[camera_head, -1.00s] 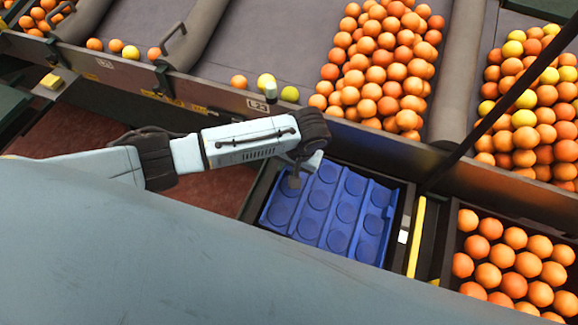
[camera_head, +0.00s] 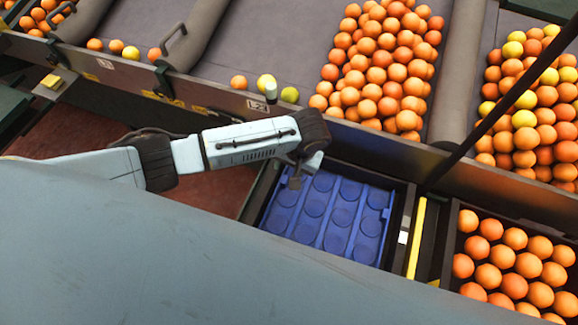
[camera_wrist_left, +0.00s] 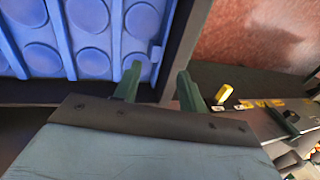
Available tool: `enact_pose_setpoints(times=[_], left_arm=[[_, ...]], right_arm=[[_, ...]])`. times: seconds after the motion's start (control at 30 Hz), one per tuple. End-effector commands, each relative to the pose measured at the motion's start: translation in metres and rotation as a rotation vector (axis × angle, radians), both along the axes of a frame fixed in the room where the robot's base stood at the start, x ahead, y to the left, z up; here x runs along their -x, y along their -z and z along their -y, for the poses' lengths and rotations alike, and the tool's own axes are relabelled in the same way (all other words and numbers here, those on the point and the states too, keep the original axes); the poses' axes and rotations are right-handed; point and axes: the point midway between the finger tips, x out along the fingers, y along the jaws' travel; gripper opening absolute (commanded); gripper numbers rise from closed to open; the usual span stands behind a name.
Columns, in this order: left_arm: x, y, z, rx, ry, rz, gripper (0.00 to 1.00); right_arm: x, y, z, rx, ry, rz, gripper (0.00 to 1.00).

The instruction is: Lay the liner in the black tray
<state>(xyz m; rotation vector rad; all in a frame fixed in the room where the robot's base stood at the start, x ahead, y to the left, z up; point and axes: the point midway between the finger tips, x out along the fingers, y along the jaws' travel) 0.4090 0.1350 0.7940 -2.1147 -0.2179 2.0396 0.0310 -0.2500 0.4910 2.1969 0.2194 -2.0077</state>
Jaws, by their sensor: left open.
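The blue liner (camera_head: 327,218), a sheet with rows of round cups, lies inside the black tray (camera_head: 402,222) and looks roughly flat. Its lower left part is hidden behind a large grey surface. My left gripper (camera_head: 297,181) is over the liner's upper left part in the head view. In the left wrist view, its two green fingers (camera_wrist_left: 160,90) are apart with nothing held between them. The liner (camera_wrist_left: 95,35) is to the left of the fingers there, and the tray's dark wall (camera_wrist_left: 178,45) runs behind them. My right gripper is not in view.
A crate of oranges (camera_head: 452,240) stands right of the tray, past a yellow strip (camera_head: 416,240). A conveyor wall (camera_head: 375,150) runs behind the tray, with heaps of oranges beyond. Reddish floor (camera_head: 205,190) shows to the left.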

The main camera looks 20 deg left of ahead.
Motion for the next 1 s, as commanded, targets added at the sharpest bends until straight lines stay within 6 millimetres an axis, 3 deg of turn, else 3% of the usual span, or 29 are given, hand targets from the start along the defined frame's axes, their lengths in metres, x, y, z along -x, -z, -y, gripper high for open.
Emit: enact_pose_setpoints(times=[0.53, 0.7, 1.0], left_arm=[[0.003, -0.102, 0.025, 0.003, 0.002, 0.002, 0.41], [0.004, -0.117, 0.029, 0.001, 0.000, 0.001, 0.41], [0.004, -0.119, 0.029, 0.001, 0.000, 0.001, 0.41]], right_arm=[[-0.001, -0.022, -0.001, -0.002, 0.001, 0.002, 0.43], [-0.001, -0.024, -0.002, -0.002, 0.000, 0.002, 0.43], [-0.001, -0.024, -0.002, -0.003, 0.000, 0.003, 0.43]])
